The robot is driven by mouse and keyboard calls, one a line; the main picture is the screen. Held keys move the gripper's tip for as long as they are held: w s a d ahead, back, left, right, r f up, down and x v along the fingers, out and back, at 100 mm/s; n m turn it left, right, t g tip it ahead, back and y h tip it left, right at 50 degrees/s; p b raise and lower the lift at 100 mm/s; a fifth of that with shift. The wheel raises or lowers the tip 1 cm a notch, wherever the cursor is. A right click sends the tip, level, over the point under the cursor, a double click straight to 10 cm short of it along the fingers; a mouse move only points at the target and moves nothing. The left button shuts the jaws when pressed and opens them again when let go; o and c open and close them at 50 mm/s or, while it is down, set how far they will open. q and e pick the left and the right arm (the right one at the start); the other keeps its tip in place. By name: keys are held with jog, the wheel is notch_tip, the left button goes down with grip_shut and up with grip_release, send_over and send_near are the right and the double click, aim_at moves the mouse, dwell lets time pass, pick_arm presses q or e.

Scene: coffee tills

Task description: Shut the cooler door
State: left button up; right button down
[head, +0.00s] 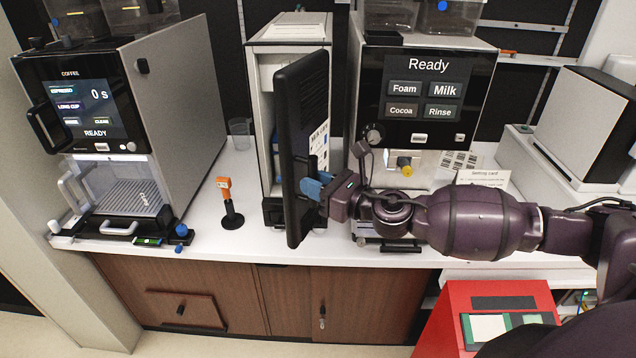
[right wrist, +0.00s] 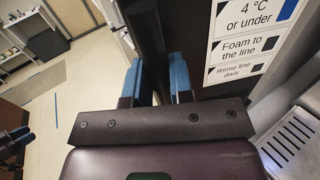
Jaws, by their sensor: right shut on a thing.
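The cooler (head: 292,28) is a narrow, pale upright box between the two coffee machines. Its black door (head: 303,120) stands open, swung out toward me and seen nearly edge-on in the head view. My right gripper (head: 316,188) has its blue fingers shut on the door's dark upright handle bar (right wrist: 148,38), which runs between the fingers in the right wrist view. The gripper hides part of the handle. My left gripper is not in the head view; a small blue-tipped dark shape at the wrist view's left edge looks like it, its jaws unclear.
A coffee machine (head: 180,85) stands left and a milk machine (head: 440,65) right, close to my right forearm. An orange-topped tamper (head: 232,205) and a clear cup (head: 240,132) stand on the white counter (head: 265,240). A red box (head: 450,330) is below right.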

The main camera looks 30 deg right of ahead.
aim_at(295, 180)
jog(key=shift+a, duration=0.1)
jog(key=shift+s+a+x, duration=0.1)
jog(key=shift+a+x, duration=0.05)
jog(key=shift+x, duration=0.55)
jog(key=shift+s+a+x, duration=0.1)
jog(key=shift+a+x, duration=0.05)
jog(key=shift+x, duration=0.55)
jog(key=shift+s+a+x, duration=0.1)
jog(key=shift+a+x, duration=0.05)
jog(key=shift+x, duration=0.5)
jog(key=shift+w, duration=0.1)
jog(key=c, duration=0.9)
grip_release()
